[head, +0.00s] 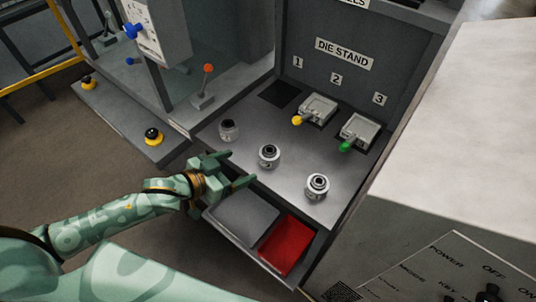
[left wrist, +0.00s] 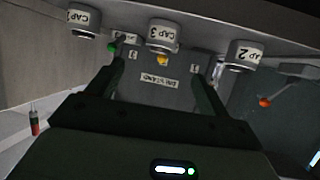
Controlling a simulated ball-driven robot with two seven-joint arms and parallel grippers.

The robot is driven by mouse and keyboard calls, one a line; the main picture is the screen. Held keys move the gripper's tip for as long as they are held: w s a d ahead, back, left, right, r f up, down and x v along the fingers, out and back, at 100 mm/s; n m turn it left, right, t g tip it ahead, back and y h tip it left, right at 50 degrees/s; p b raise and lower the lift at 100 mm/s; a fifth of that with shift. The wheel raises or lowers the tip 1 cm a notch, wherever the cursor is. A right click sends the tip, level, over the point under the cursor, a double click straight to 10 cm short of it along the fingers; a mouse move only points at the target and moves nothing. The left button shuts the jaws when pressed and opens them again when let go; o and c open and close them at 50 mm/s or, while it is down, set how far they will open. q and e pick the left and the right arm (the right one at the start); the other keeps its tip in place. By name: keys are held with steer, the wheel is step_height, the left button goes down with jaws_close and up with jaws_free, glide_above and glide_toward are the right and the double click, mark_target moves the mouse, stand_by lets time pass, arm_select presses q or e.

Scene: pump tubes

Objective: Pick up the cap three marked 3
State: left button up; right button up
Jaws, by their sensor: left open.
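Three small grey caps with white labels stand in a slanting row on the grey deck. The middle one is the cap marked 3 (head: 269,156), and its label reads CAP 3 in the left wrist view (left wrist: 163,33). The cap marked 1 (head: 317,186) is to its right in the head view and shows in the left wrist view (left wrist: 84,20). The cap marked 2 (head: 228,130) is to its left and shows in the left wrist view (left wrist: 240,55). My left gripper (head: 240,168) is open and empty, just short of the middle cap. My right gripper is out of view.
Behind the caps is a panel labelled DIE STAND (head: 344,53) with a yellow-knobbed lever (head: 317,108) and a green-knobbed lever (head: 359,131). A drawer with a grey and a red compartment (head: 287,247) lies below. A big pale cabinet (head: 455,140) bounds the right side.

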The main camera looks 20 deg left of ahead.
mark_target(264, 156)
arm_select(q)
steer(key=b+x, duration=0.2)
steer(key=x, duration=0.7)
steer(key=shift+w+d+f, duration=0.1)
steer(key=shift+w+f, duration=0.15)
steer(key=shift+f, duration=0.05)
steer(key=b+x, duration=0.2)
steer(key=x, duration=0.3)
steer(key=shift+f, duration=0.25)
steer(key=shift+r, duration=0.1)
steer(key=c, duration=1.3)
